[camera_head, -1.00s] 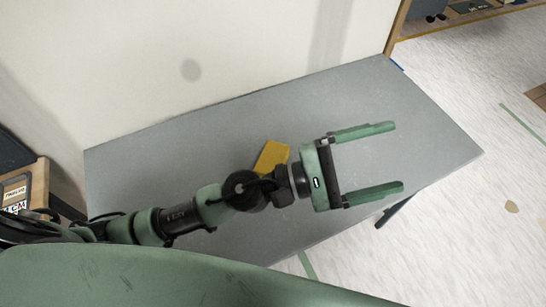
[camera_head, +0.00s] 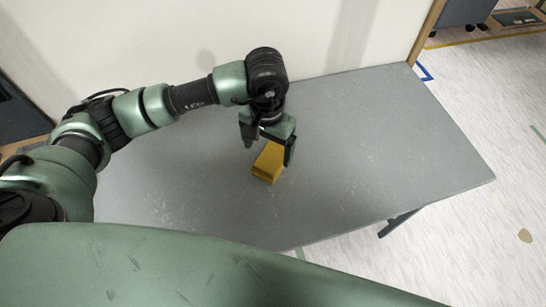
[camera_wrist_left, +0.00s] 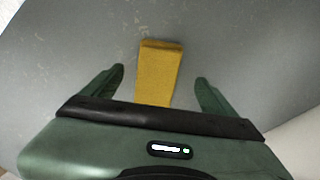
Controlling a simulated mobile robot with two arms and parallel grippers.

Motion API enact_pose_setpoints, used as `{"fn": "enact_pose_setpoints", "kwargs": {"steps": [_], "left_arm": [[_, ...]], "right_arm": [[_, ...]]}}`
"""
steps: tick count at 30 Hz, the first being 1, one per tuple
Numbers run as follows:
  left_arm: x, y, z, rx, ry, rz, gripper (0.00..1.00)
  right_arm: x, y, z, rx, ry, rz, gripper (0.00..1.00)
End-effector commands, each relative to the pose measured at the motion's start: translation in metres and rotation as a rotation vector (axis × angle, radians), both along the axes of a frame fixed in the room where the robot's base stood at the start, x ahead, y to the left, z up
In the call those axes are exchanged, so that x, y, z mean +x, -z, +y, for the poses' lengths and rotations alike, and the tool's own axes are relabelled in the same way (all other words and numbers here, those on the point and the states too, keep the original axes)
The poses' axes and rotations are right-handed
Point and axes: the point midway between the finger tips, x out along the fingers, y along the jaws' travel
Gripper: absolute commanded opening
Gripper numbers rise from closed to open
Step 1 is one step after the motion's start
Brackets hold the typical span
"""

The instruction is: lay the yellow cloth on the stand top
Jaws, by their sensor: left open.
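The yellow cloth (camera_head: 268,163) is a small folded block lying on the grey stand top (camera_head: 400,150), left of its middle. My left gripper (camera_head: 268,150) points down over the cloth, with its fingers on either side of it. In the left wrist view, the cloth (camera_wrist_left: 158,72) lies between the two spread fingers of the left gripper (camera_wrist_left: 160,85), with a gap on both sides. The gripper is open and empty. Its body hides the near end of the cloth there. My right gripper is not in view.
A pale wall (camera_head: 180,40) stands behind the stand. The stand top is bare around the cloth, with wide free room to the right. White floor (camera_head: 485,110) lies beyond its right edge. A dark object (camera_head: 465,12) shows at the far upper right.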

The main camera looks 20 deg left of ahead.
Motion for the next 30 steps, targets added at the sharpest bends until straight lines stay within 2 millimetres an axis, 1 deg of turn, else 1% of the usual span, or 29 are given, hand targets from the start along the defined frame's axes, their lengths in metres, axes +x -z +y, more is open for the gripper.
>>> {"fn": "enact_pose_setpoints", "kwargs": {"steps": [1, 5, 10, 12, 14, 18, 23, 26, 27, 29, 30], "left_arm": [[-0.002, 0.007, -0.001, -0.001, 0.000, 0.006, 0.87], [-0.002, 0.020, -0.001, -0.003, 0.001, 0.007, 0.87], [-0.003, 0.044, -0.002, -0.004, 0.001, 0.009, 0.87], [-0.002, 0.055, -0.002, -0.005, 0.001, 0.007, 0.87], [-0.002, 0.062, -0.002, -0.006, 0.001, 0.006, 0.87], [-0.001, 0.068, -0.002, -0.006, 0.003, 0.003, 0.87], [-0.001, 0.068, -0.002, -0.006, 0.003, 0.002, 0.87], [-0.001, 0.068, -0.002, -0.006, 0.003, 0.002, 0.62], [-0.001, 0.068, -0.002, -0.006, 0.003, 0.002, 0.51], [-0.001, 0.068, -0.002, -0.006, 0.003, 0.002, 0.34], [-0.001, 0.068, -0.002, -0.006, 0.003, 0.002, 0.23]], "right_arm": [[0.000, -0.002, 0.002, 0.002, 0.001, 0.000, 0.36], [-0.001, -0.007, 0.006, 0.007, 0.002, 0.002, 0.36], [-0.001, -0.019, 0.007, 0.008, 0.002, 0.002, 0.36], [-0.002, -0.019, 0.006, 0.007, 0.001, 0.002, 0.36], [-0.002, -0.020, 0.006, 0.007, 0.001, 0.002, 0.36], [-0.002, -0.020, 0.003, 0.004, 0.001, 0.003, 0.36], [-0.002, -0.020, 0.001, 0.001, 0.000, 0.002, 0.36], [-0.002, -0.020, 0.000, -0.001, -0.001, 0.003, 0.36], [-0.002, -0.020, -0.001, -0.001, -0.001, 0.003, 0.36], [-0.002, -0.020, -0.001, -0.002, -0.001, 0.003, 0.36], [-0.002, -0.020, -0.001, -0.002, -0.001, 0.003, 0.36]]}}
